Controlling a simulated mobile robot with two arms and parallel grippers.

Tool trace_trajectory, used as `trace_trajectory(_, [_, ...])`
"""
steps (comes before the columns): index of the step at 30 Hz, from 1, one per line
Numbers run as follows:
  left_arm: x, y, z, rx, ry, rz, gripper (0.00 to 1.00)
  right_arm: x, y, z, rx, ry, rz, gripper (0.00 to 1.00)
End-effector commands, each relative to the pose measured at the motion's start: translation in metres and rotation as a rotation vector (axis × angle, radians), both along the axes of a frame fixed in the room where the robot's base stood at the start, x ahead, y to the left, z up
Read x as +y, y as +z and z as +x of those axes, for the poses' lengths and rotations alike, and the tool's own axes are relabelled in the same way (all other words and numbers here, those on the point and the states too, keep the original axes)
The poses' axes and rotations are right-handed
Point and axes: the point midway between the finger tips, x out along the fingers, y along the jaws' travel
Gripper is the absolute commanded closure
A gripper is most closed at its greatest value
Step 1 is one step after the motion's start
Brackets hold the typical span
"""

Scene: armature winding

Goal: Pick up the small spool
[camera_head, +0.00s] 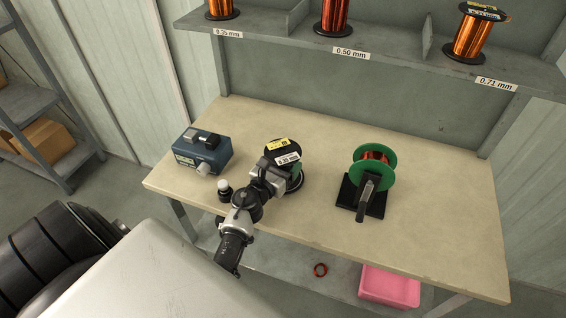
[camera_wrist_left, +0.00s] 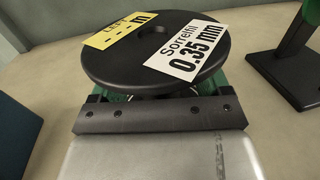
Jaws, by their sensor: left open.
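The small spool (camera_head: 284,149) stands upright on the workbench. It has a black top flange with a yellow label and a white 0.35 mm label. In the left wrist view the spool (camera_wrist_left: 150,62) fills the upper middle, and its flange hides the winding below. My left gripper (camera_head: 275,174) is at the near side of the spool, low beside it. Its jaws are open, and green finger parts show at both sides under the flange's near edge. The fingertips are hidden beneath the flange, so I cannot tell whether they touch the spool. My right gripper is not in view.
A blue box device (camera_head: 203,150) and a small dark bottle with a white cap (camera_head: 225,191) stand left of the gripper. A green-flanged winder (camera_head: 373,165) stands to the right. A shelf (camera_head: 390,66) with copper spools is behind.

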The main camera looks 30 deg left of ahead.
Motion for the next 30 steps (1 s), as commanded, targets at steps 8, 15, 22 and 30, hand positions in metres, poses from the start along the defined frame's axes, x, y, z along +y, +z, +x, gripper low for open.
trace_trajectory(8, [0.000, 0.000, -0.001, 0.000, 0.000, -0.001, 0.47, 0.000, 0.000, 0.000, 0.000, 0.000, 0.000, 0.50])
trace_trajectory(15, [0.000, 0.000, -0.001, 0.000, 0.000, -0.001, 0.81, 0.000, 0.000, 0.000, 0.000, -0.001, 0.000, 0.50])
trace_trajectory(22, [0.000, 0.001, -0.001, 0.000, 0.000, -0.001, 0.81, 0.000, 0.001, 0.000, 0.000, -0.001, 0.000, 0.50])
trace_trajectory(30, [0.000, 0.027, -0.001, -0.001, -0.001, 0.004, 0.81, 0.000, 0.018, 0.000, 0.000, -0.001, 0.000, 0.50])
